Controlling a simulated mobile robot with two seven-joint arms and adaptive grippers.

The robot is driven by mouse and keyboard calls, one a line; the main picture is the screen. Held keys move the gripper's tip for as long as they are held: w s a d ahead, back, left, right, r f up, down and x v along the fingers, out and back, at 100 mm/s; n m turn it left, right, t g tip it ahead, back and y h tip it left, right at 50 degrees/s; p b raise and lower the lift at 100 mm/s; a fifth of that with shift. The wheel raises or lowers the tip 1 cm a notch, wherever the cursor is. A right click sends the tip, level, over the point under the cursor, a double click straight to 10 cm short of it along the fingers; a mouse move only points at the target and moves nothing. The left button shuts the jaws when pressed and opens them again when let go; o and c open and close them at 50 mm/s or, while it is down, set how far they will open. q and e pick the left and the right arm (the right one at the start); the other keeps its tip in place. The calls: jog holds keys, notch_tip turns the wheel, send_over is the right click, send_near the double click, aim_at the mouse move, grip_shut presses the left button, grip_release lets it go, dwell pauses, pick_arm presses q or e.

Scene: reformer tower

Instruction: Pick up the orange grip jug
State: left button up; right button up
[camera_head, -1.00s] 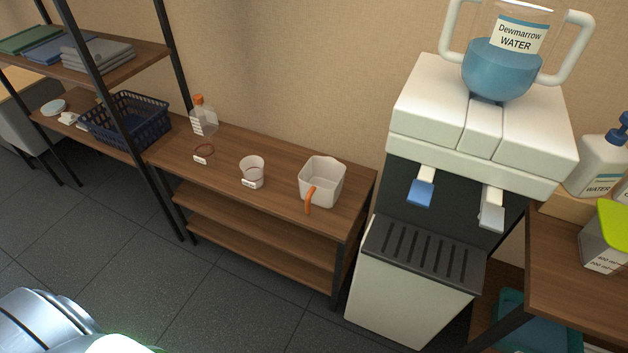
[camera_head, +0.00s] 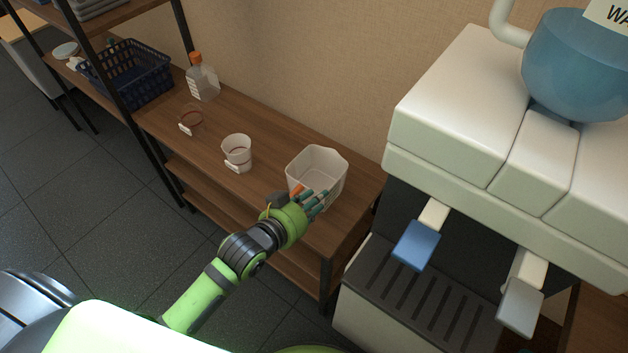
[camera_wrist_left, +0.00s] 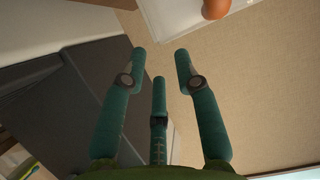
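The jug (camera_head: 316,160) is a pale, see-through, square-rimmed container standing upright on the wooden shelf's top. Its orange grip (camera_head: 297,190) faces the front, and my left gripper partly covers it. The jug also shows at the top edge of the left wrist view (camera_wrist_left: 175,18), with the orange grip's rounded end (camera_wrist_left: 215,8). My left gripper (camera_head: 318,201) is at the jug's front side in the head view. In the wrist view its green fingers (camera_wrist_left: 160,64) are spread with nothing between them, and the grip lies beyond the fingertips. My right gripper is not in view.
A small clear cup (camera_head: 237,150), a ring with a tag (camera_head: 190,120) and an orange-capped bottle (camera_head: 202,80) stand left of the jug on the shelf top (camera_head: 270,150). A water dispenser (camera_head: 450,110) rises close on the right. A blue basket (camera_head: 135,75) is farther left.

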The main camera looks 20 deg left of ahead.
aim_at(335, 184)
pick_arm(q)
jog(key=x, duration=0.8)
jog(key=shift+w+d+b, duration=0.15)
jog(key=shift+w+b, duration=0.2)
jog(key=shift+w, duration=0.05)
jog(key=shift+w+d, duration=0.1)
jog(key=shift+w, duration=0.15)
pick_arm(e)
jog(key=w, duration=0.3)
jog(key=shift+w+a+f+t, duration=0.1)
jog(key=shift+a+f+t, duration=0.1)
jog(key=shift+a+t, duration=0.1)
pick_arm(q)
jog(key=shift+c, duration=0.4)
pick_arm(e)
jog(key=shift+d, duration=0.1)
pick_arm(q)
grip_shut()
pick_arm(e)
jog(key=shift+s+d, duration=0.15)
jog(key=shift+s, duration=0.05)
